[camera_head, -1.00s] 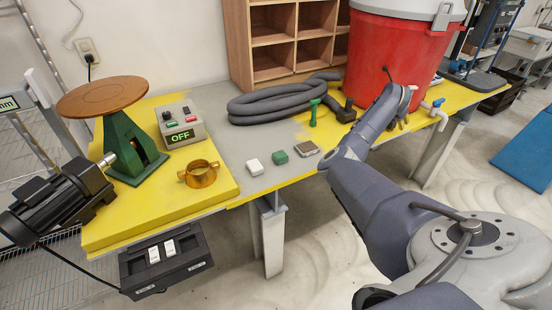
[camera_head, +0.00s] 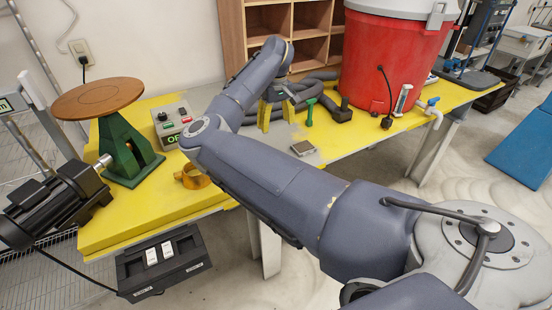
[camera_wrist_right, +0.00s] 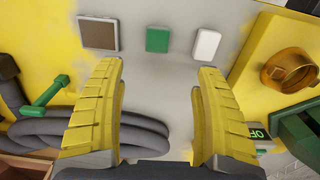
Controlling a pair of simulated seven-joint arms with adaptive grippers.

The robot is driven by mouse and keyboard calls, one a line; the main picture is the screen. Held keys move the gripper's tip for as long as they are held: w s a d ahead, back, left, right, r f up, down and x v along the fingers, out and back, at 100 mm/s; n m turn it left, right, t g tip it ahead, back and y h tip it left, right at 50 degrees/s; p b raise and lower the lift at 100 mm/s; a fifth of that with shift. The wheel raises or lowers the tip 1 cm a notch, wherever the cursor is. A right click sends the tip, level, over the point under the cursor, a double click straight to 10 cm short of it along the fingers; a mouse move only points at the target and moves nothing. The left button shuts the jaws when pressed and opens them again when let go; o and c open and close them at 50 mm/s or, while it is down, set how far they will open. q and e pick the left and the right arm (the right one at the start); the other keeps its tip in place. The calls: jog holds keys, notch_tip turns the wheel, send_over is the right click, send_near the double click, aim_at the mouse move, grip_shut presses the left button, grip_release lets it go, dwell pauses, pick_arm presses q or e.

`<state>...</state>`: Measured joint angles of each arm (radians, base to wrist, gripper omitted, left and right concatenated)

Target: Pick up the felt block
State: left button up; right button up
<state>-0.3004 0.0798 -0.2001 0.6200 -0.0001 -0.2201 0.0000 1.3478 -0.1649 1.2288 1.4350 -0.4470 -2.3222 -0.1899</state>
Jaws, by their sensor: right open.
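Three small blocks lie in a row on the grey table top in the right wrist view: a brown-faced block with a pale rim (camera_wrist_right: 99,34), a green block (camera_wrist_right: 157,40) and a white block (camera_wrist_right: 206,45). I cannot tell for sure which is felt. In the head view only the brown-faced block (camera_head: 303,148) shows; my right arm hides the other two. My right gripper (camera_head: 276,118) is open and empty above the table, yellow fingers pointing down. In the wrist view its fingertips (camera_wrist_right: 158,68) stand apart, with the green block beyond the gap between them. My left gripper is not in view.
A grey hose (camera_head: 325,76) and a green tool (camera_head: 310,111) lie behind the blocks. A red bucket (camera_head: 385,60) stands at right. A brass ring (camera_wrist_right: 290,69) and a control box (camera_head: 172,122) sit on the yellow left part, beside a green stand (camera_head: 128,150).

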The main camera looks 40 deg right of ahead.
notch_tip(320, 180, down, 11)
jog(key=shift+r, duration=0.15)
jog(key=shift+w+d+f, duration=0.1)
jog(key=shift+d+f, duration=0.05)
jog(key=shift+f, duration=1.2)
jog(key=shift+d+f, duration=0.1)
jog(key=shift+f, duration=1.2)
jog(key=c, duration=1.2)
